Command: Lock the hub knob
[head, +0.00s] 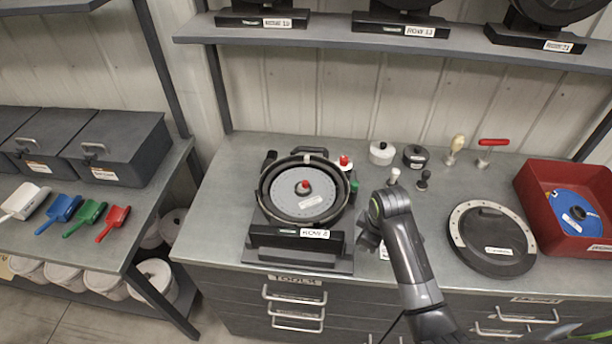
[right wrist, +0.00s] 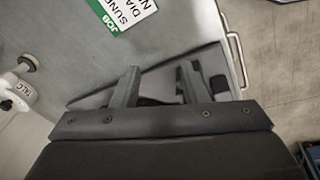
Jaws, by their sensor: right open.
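The seed meter (head: 265,212) stands on the bench, a dark round housing on a base labelled ROW. A light grey seed disc (head: 285,203) lies in it. The hub knob (head: 304,187), with a red top, sits at the disc's centre; whether it is locked cannot be told. My right gripper (head: 368,238) is to the right of the meter, pointing down, apart from the knob. My left gripper is not in view.
A second red-topped part (head: 344,162) is right of the housing. Small jars (head: 382,153), brushes and a red T-handle tool (head: 490,146) stand behind. A round cover (head: 492,240) and red bin (head: 536,207) are at right. A job card (right wrist: 122,14) lies on the bench.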

